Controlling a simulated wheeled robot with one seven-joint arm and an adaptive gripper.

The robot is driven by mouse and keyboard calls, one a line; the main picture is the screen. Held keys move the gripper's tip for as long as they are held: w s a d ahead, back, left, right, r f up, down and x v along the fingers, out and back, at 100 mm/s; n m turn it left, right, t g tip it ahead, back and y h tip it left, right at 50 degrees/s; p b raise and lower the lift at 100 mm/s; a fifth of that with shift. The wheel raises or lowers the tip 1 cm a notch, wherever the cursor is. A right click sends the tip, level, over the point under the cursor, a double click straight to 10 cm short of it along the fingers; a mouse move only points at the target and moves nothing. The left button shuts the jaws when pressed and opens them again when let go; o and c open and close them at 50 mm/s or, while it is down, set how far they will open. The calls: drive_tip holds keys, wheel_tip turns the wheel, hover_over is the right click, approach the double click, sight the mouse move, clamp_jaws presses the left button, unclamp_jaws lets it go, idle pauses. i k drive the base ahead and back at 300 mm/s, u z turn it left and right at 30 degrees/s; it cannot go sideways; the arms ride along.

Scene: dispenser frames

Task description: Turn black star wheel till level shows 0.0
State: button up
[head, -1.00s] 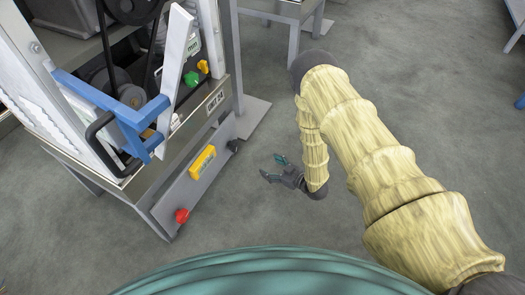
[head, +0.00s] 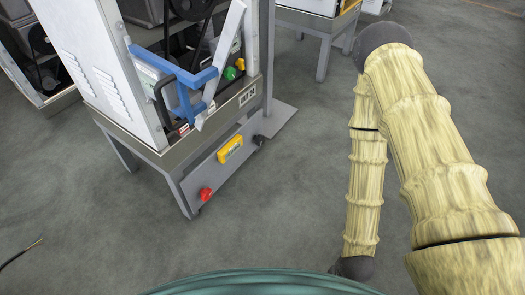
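A small dark knob (head: 258,141), which may be the black star wheel, sits at the right end of the low grey panel (head: 213,175) on the dispenser frame. Its shape is too small to tell. A yellow box (head: 230,149) with unreadable marks is left of it, and a red knob (head: 206,194) is at the panel's lower left. I cannot make out a level reading. My gripper is not in view. My arm hangs at the right, and its lower end, a dark joint, is cut off near the bottom edge, well apart from the panel.
Above the panel are a green knob (head: 230,73), a yellow knob (head: 240,64), a blue bracket (head: 184,84) and a black handle (head: 160,100) that stick out. More frames stand behind and at left. A dark cable (head: 22,253) lies at lower left. Floor before the panel is clear.

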sight(258, 140)
drive_tip(key=z, duration=1.9)
drive_tip(key=i, duration=1.05)
drive_tip(key=u, duration=2.5)
